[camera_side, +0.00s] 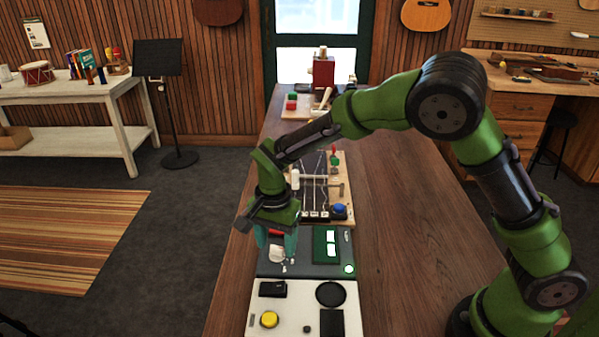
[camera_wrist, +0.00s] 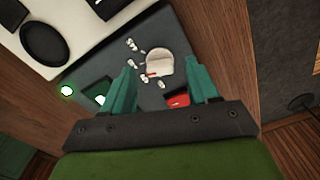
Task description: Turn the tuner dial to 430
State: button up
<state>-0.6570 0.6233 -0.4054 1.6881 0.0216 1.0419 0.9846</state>
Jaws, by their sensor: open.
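The tuner dial (camera_wrist: 160,63) is a white knob with a small red mark, on a dark grey panel (camera_side: 305,270). Small white labels lie around one side of it, too small to read. In the side view the dial (camera_side: 277,254) is partly hidden by my gripper. My gripper (camera_side: 277,240) points down over the panel. In the wrist view its two teal fingers (camera_wrist: 161,66) are apart, with the dial showing beyond and between their tips. I cannot tell whether they touch it. A green display (camera_side: 318,254) with white patches sits right of the dial.
A glowing green-white button (camera_side: 348,269) and a red part (camera_wrist: 178,99) are on the same panel. A white board (camera_side: 292,305) with a yellow button (camera_side: 269,319) and black pieces lies nearer. A wooden board (camera_side: 339,218) with a blue button stands behind.

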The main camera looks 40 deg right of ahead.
jog(key=shift+f, duration=0.4)
jog(key=shift+c, duration=0.2)
jog(key=c, duration=1)
